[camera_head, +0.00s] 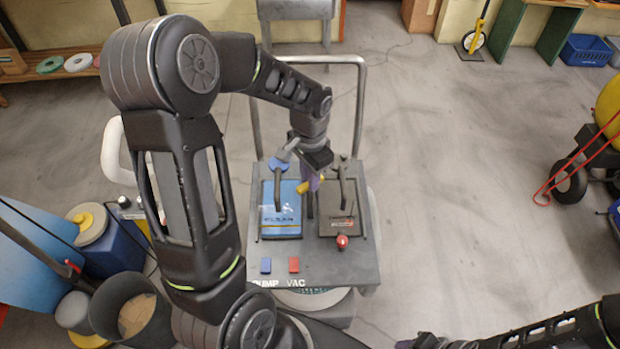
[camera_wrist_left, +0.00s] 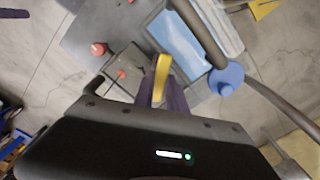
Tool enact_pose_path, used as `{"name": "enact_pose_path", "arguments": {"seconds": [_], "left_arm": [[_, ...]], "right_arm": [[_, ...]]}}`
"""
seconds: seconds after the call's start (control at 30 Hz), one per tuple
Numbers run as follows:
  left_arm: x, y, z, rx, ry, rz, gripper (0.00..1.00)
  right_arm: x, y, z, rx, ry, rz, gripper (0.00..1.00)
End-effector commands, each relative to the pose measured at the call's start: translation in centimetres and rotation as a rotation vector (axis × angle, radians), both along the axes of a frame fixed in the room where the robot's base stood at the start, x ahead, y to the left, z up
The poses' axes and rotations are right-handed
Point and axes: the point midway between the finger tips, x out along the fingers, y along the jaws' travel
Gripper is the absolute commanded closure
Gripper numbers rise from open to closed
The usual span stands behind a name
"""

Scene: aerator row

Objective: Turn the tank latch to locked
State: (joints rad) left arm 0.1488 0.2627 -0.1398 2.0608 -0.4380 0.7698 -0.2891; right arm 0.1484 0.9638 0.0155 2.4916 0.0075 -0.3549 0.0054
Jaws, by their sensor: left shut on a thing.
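The tank latch appears as a yellow handle (camera_head: 303,188) between the blue lid and the dark lid on the grey machine top. In the left wrist view the yellow latch handle (camera_wrist_left: 161,77) stands between the purple fingers. My left gripper (camera_head: 313,183) reaches down over the machine and is shut on the latch. In the left wrist view its fingers (camera_wrist_left: 174,94) partly hide the latch's lower end. The latch's pivot and any lock marking are hidden or too small to read. My right gripper (camera_head: 420,343) is at the bottom edge, away from the machine and partly cut off.
The blue lid (camera_head: 281,222) and dark lid (camera_head: 338,222) have upright handles close beside my left gripper. A blue knob (camera_head: 278,164) and red knob (camera_head: 342,241) stick up. Blue and red switches (camera_head: 293,265) sit in front.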

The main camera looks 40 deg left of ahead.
Motion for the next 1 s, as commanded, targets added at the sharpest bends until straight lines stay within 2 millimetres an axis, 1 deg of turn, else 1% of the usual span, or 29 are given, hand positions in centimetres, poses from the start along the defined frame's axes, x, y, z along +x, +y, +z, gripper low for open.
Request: {"name": "enact_pose_path", "arguments": {"seconds": [0.3,0.5,0.7,1.0], "left_arm": [[0.09,0.04,0.03,0.0,-0.003,-0.296,1.0],[0.09,0.03,0.06,0.001,-0.003,-0.456,1.0],[0.09,0.04,0.08,0.001,-0.003,-0.562,1.0],[0.11,0.01,0.09,0.001,-0.003,-0.621,1.0]], "right_arm": [[0.05,0.02,-0.37,0.001,-0.001,0.001,0.61],[0.06,0.03,-0.42,0.002,-0.002,0.001,0.61],[0.07,0.03,-0.43,0.002,-0.002,0.001,0.61],[0.07,0.03,-0.45,0.002,-0.002,0.001,0.61]]}}
